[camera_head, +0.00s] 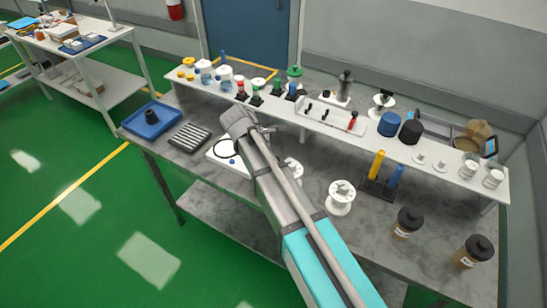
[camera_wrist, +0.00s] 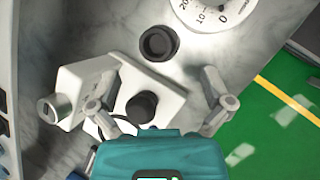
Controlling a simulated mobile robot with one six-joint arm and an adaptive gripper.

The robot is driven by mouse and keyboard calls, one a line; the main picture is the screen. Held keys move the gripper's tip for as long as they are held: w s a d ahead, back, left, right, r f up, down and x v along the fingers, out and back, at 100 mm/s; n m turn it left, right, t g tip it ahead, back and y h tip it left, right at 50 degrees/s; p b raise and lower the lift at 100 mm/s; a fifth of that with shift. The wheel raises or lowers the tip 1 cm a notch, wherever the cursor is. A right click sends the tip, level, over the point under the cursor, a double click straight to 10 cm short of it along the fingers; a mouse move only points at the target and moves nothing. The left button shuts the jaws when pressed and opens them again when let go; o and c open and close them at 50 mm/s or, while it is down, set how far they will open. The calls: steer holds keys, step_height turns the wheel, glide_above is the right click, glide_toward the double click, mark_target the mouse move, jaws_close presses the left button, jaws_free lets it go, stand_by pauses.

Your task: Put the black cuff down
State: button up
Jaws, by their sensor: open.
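My gripper (camera_head: 240,122) is over the grey bench, left of its middle; in the wrist view (camera_wrist: 163,75) its two fingers are spread apart with nothing gripped. A black round, hollow piece, which looks like the black cuff (camera_wrist: 158,43), rests on the grey marbled surface just beyond the fingertips. A white device (camera_wrist: 166,97) with a black round knob (camera_wrist: 141,107) lies below the gap between the fingers. In the head view my gripper and arm hide this part of the bench. Another dark round piece (camera_head: 151,116) sits in the blue tray (camera_head: 135,127); I cannot tell whether it is a cuff.
A white dial with numbers (camera_wrist: 205,12) stands close to the black piece. A slotted dark block (camera_head: 189,137) is left of my gripper. A raised white shelf (camera_head: 385,143) with bottles and jars runs along the back.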

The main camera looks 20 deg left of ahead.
step_height(320, 180, up, 7)
steer(key=w+m+g+y+p, duration=0.2)
steer(key=m+g+y+p, duration=0.1)
steer(key=p, duration=0.4)
steer(key=shift+w+d+f+m+g+y+p, duration=0.15)
steer(key=shift+w+d+m+g+y+p, duration=0.35)
steer(key=shift+m, duration=0.7)
steer(key=shift+s+a+f+b, duration=0.1)
steer(key=shift+a+f+b, duration=0.1)
steer(key=shift+b, duration=0.15)
step_height(320, 180, down, 8)
steer(key=b, duration=0.8)
steer(key=shift+f, duration=0.15)
steer(key=shift+d+f+b, duration=0.15)
steer(key=shift+f+b, duration=1.15)
steer(key=shift+b, duration=0.1)
steer(key=shift+d+f+b, duration=0.15)
steer(key=shift+f+b, duration=1.15)
steer(key=shift+b, duration=0.1)
steer(key=c, duration=1.3)
